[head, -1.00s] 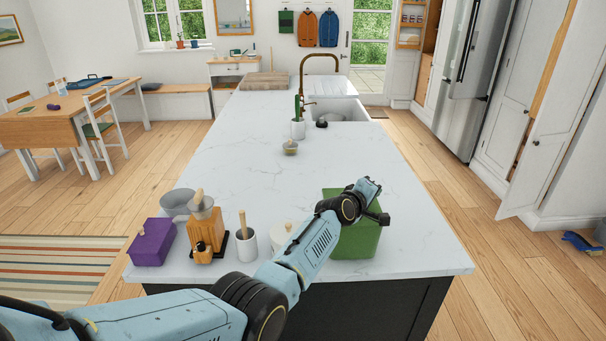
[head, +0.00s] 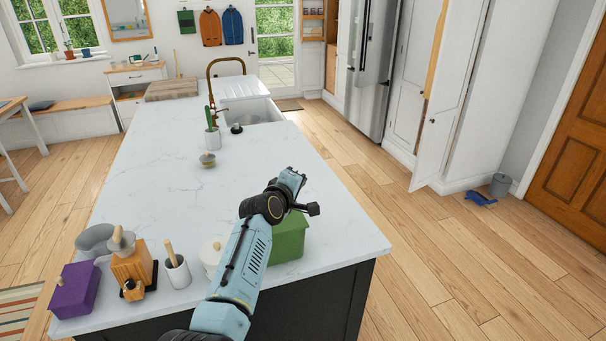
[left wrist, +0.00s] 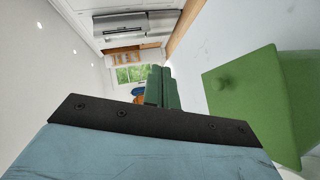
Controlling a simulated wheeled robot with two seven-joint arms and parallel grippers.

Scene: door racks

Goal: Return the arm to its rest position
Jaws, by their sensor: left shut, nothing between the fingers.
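My left arm reaches in from the bottom of the head view. Its gripper (head: 292,176) is above the island counter, by the green box. In the left wrist view the two fingers (left wrist: 162,88) lie together, shut and empty. The green box (head: 288,238) stands on the counter, partly hidden behind my arm. It also shows close beside the fingers in the left wrist view (left wrist: 245,115), with its round knob on the lid. I cannot tell whether the arm touches it. My right gripper is not in view.
The white counter (head: 170,185) holds a purple box (head: 75,290), a wooden grinder (head: 133,265), a utensil crock (head: 176,272) and a white lidded jar (head: 211,257) near its front edge. A cabinet door (head: 440,125) stands open at right.

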